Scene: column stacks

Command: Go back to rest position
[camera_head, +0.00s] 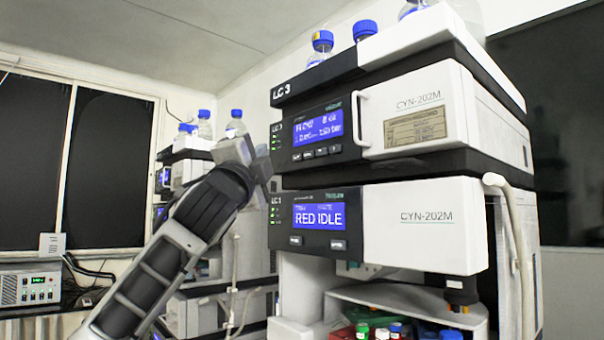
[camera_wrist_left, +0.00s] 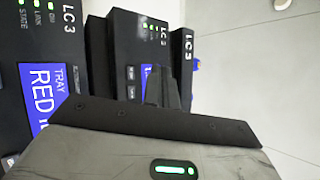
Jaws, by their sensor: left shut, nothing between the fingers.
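My left arm comes in from the bottom left in the head view. Its gripper (camera_head: 262,168) is raised in front of the left edge of the LC 3 stack (camera_head: 420,110), close to the screen modules. In the left wrist view the fingers of the left gripper (camera_wrist_left: 162,90) are together and hold nothing, with the black stack fronts (camera_wrist_left: 135,45) behind them. I cannot tell whether the gripper touches the stack. My right gripper is in neither view.
The lower module screen (camera_head: 319,216) reads RED IDLE. Blue-capped bottles (camera_head: 322,42) stand on top of the stack. An open compartment below holds several colour-capped vials (camera_head: 380,331). Another instrument stack with bottles (camera_head: 205,122) stands behind my arm. A grey box (camera_head: 30,287) sits far left.

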